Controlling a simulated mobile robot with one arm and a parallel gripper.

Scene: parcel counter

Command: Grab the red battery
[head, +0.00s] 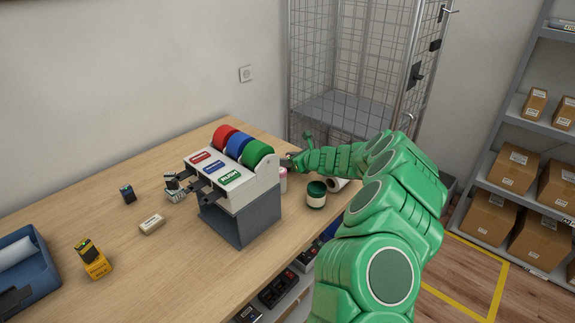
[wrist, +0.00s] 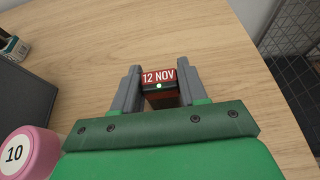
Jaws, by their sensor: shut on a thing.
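In the wrist view, a dark block with a red face reading "12 NOV", which I take for the red battery (wrist: 159,77), sits between my two grey fingers. A small pale green dot shows on its dark edge. My gripper (wrist: 159,86) is shut on it, with one finger against each side. Wooden tabletop lies beyond and around it; I cannot tell whether the block touches the wood. In the head view my gripper (head: 291,161) is just behind the label dispenser's right side, and the block is not clearly visible there.
The label dispenser (head: 233,168) with red, blue and green rolls stands left of my gripper. A pink weight marked 10 (wrist: 25,152), a green jar (head: 316,195) and a white roll (head: 338,184) are close by. A wire cage (head: 345,110) stands behind the table (head: 110,222).

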